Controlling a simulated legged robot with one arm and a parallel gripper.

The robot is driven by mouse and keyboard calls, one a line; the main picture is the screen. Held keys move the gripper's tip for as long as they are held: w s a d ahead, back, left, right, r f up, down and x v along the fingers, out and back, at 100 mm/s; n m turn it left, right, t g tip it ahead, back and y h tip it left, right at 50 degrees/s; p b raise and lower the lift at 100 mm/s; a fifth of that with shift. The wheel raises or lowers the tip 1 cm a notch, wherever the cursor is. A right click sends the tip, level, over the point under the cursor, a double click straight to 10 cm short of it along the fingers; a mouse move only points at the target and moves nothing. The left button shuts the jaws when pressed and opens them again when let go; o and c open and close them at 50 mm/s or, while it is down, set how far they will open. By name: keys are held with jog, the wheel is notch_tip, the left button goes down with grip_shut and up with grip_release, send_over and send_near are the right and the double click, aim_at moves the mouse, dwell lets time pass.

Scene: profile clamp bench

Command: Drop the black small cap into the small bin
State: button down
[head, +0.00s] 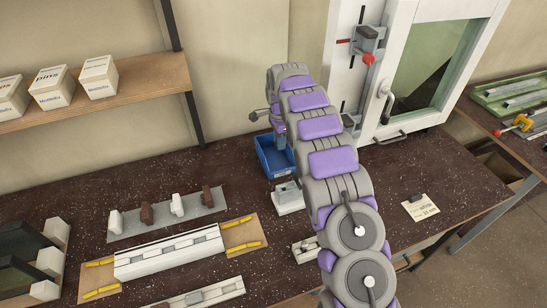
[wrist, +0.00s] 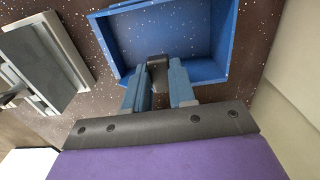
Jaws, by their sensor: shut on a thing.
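The small bin is a blue open-topped box (head: 268,160) on the dark speckled bench, just behind my arm in the head view. In the wrist view the bin (wrist: 222,52) fills the upper middle, and its inside looks empty where it shows. My gripper (wrist: 158,80) points at the near side of the bin, with its blue-grey fingers shut on the black small cap (wrist: 157,72). The cap overlaps the bin's near wall and floor in the picture; its height above the bin is hard to tell. In the head view my arm hides the cap.
A pale block fixture (head: 288,198) stands in front of the bin, beside my arm. A rack of brown and white clamps (head: 168,215) and a long white profile (head: 170,253) lie to the left. A white-framed window fixture (head: 400,70) stands behind right. The bench's right part is mostly clear.

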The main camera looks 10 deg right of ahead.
jog(key=shift+a, duration=0.2)
jog(key=c, duration=1.1)
grip_release()
jog(key=shift+a, duration=0.2)
jog(key=shift+c, duration=0.2)
jog(key=shift+o, duration=1.4)
jog(key=shift+d, duration=0.3)
jog(key=shift+w+r+p, duration=0.1)
jog(key=shift+r+p, duration=2.3)
jog(key=shift+r, duration=6.25)
